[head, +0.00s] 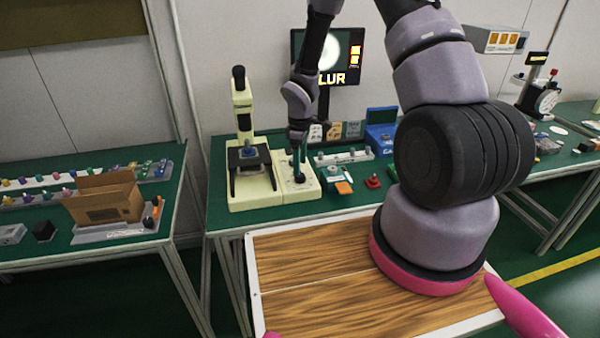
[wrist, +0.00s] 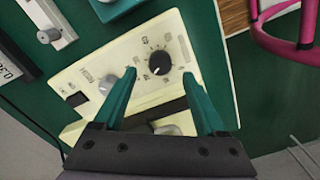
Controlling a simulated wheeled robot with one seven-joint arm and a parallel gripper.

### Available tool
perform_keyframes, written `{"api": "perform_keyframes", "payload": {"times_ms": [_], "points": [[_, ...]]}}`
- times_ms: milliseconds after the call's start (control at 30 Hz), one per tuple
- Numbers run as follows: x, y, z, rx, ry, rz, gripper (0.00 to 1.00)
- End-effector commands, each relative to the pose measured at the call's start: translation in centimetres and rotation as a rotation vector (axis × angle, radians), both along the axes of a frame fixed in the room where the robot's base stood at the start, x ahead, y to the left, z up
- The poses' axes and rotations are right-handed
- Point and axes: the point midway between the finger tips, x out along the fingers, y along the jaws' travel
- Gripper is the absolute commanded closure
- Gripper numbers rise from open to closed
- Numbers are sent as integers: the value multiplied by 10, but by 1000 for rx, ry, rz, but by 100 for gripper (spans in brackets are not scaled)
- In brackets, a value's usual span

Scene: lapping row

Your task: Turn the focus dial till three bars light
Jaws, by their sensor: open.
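The black focus dial (wrist: 159,62) sits on a cream control panel (wrist: 110,60) with printed marks around it. My gripper (wrist: 160,74) is open, its two teal fingers apart on either side of the dial in the wrist view; I cannot tell whether they touch it. In the head view my gripper (head: 298,168) points down over the cream base (head: 300,197) beside the microscope (head: 243,105), and the dial is not clear there. The monitor (head: 342,80) behind shows a bright disc, partly hidden text ending "LUR" and small orange bars at right, too small to count surely.
A black switch (wrist: 77,98) and a grey knob (wrist: 168,130) are also on the panel. A blue box (head: 381,130), a red part (head: 373,182) and small trays stand to the right on the green bench. A cardboard box (head: 105,197) is on the left bench.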

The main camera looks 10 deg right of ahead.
Motion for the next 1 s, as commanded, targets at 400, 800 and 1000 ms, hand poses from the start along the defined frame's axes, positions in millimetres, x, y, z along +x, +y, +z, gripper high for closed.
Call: {"api": "perform_keyframes", "payload": {"times_ms": [400, 800, 1000], "points": [[0, 0, -42, -1, -1, -1, 26], [0, 0, -42, -1, -1, -1, 91], [0, 0, -42, -1, -1, -53, 100]]}}
